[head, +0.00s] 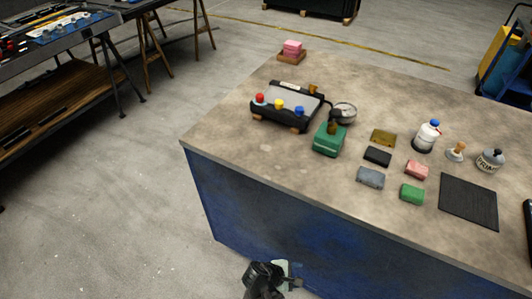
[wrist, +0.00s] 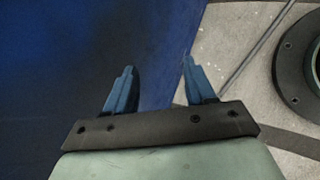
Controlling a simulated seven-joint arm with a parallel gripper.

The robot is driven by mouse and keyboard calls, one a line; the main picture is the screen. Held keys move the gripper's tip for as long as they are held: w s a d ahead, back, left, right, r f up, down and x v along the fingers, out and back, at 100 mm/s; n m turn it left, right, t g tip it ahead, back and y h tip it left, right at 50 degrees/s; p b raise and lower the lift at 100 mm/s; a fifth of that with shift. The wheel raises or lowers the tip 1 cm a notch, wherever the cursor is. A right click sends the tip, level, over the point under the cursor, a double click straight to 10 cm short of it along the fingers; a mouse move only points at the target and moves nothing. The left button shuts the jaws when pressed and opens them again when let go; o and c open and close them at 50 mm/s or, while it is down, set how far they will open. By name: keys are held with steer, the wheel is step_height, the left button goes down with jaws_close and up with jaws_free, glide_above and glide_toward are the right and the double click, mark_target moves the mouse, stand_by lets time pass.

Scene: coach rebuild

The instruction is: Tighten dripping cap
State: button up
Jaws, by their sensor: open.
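A black and grey manifold unit (head: 288,98) stands on the bench, left of its middle. Along its front edge sit a red cap (head: 260,98), a yellow cap (head: 279,104) and a blue cap (head: 299,111). No drip can be made out at this size, so I cannot tell which cap is dripping. My gripper (head: 296,281) is low in front of the bench's blue side, below the top and well away from the caps. In the wrist view my gripper (wrist: 157,72) has its two blue fingers apart with nothing between them.
The bench top (head: 225,120) also bears a green box (head: 328,143), a round gauge (head: 345,112), a white bottle (head: 425,138), a primer can (head: 490,161), several small blocks and a dark mat (head: 468,202). Its front left corner is clear.

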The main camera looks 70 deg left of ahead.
mark_target(257, 99)
steer(key=s+a+r+n+g+y, duration=0.1)
steer(key=s+a+r+n+y, duration=0.5)
steer(key=s+a+r, duration=0.9)
steer(key=s+a+r+n+g+y, duration=0.1)
steer(key=s+a+r+n+y, duration=0.55)
steer(key=s+a+r, duration=0.75)
steer(key=w+a+r+t, duration=0.1)
steer(key=w+a+r, duration=0.1)
steer(key=w+r, duration=0.1)
steer(key=w+a+r+t, duration=0.2)
steer(key=w+r, duration=0.1)
steer(key=r, duration=0.2)
steer(key=w+a+r+n+t, duration=0.1)
steer(key=w+a+r, duration=0.1)
steer(key=w+r, duration=0.1)
steer(key=shift+w+a+r+t, duration=0.15)
steer(key=shift+w+r+t, duration=0.25)
steer(key=shift+r, duration=0.15)
steer(key=w+t+h, duration=0.1)
steer(key=w, duration=0.1)
steer(key=w+a+m+t+h, duration=0.1)
steer(key=w, duration=0.2)
steer(key=w+r+m+t+h, duration=0.1)
steer(key=w, duration=0.2)
steer(key=shift+a+t, duration=0.25)
steer(key=shift+t, duration=0.05)
steer(key=x, duration=1.3)
steer(key=shift+w+f, duration=0.2)
steer(key=shift+w, duration=0.25)
